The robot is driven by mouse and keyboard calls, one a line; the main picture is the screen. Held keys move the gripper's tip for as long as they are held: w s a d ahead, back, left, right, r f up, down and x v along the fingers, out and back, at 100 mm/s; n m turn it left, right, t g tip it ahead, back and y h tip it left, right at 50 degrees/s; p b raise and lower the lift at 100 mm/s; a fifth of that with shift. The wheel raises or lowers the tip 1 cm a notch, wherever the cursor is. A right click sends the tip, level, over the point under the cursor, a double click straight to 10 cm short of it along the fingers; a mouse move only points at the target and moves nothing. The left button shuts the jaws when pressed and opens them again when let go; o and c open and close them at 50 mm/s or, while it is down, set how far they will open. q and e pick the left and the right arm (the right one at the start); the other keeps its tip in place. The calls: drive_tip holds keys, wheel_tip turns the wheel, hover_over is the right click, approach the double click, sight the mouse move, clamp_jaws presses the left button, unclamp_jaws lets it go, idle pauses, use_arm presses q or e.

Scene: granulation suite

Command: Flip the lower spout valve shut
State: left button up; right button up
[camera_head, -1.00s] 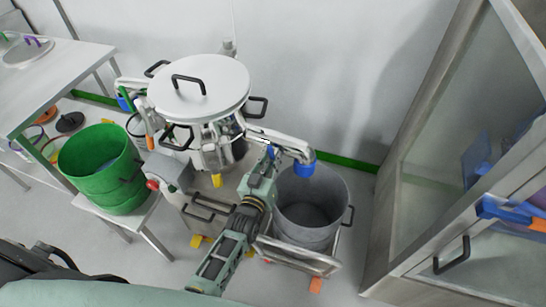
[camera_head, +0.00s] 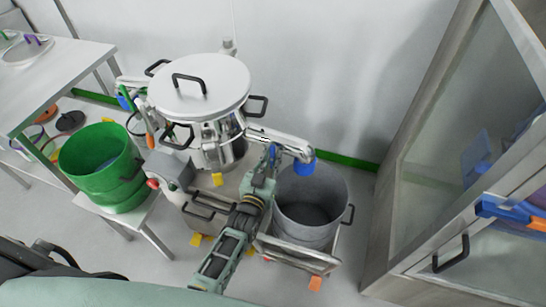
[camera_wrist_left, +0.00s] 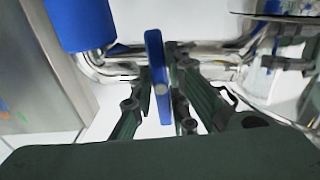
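The steel discharge spout (camera_head: 275,137) runs right from the lidded vessel (camera_head: 222,145) and ends in a blue outlet (camera_head: 304,168) above an open grey drum. The blue outlet (camera_wrist_left: 82,22) is left of the lever in the wrist view. My right gripper is out of view.
The grey drum (camera_head: 335,205) stands on a low trolley under the outlet. A green bucket (camera_head: 95,190) is on a small stand at left. A glass-fronted cabinet (camera_head: 395,225) closes the right side.

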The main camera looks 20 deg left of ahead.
use_arm(q)
drive_tip(key=o, duration=0.4)
drive_tip(key=shift+s, duration=0.1)
drive_tip(key=s, duration=1.1)
drive_tip(key=shift+s+a, duration=0.2)
drive_tip(key=shift+s, duration=0.2)
